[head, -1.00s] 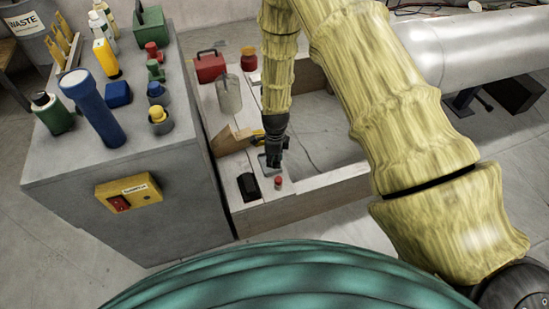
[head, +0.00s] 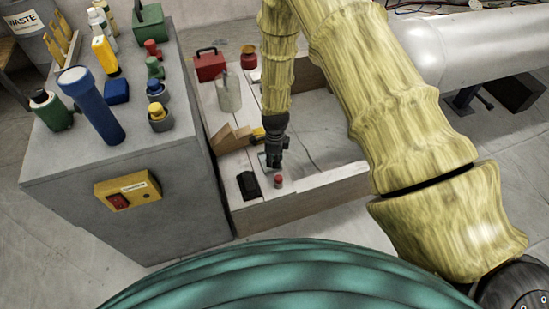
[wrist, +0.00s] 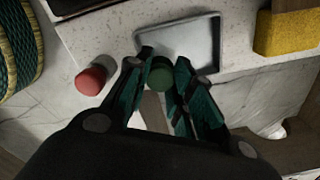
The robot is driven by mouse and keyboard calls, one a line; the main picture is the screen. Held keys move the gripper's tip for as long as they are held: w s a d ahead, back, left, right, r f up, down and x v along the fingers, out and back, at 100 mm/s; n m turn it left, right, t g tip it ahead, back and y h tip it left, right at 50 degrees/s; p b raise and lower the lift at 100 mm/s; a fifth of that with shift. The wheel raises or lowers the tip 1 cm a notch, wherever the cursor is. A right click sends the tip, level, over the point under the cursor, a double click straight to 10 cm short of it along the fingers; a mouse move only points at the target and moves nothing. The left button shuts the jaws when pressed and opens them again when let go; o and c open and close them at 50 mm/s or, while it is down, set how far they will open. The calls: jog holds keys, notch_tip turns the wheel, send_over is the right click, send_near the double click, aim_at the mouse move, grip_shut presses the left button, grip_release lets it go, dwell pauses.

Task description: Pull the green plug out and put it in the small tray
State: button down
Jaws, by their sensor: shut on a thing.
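My gripper (head: 274,168) points down over the low white-topped bench. In the wrist view its fingers (wrist: 165,85) are shut on the green plug (wrist: 160,71), whose round green end shows between the fingertips. The small tray (wrist: 196,42) is a shallow grey metal one on the bench top, just beyond the fingertips. The plug's end overlaps the tray's near edge in that view; I cannot tell its height above it. In the head view the tray (head: 263,160) is partly hidden by my gripper.
A red-capped piece (wrist: 91,80) stands close by, with a black block (head: 249,185) to its left. A wooden wedge (head: 231,139) and yellow item (wrist: 286,33) lie near the tray. The grey cabinet (head: 60,165) holds several bottles, coloured fittings and a blue torch (head: 95,108).

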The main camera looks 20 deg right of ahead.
jog(key=shift+f, duration=0.15)
jog(key=c, duration=1.2)
grip_release()
jog(key=shift+o, duration=0.2)
notch_tip(320, 180, up, 12)
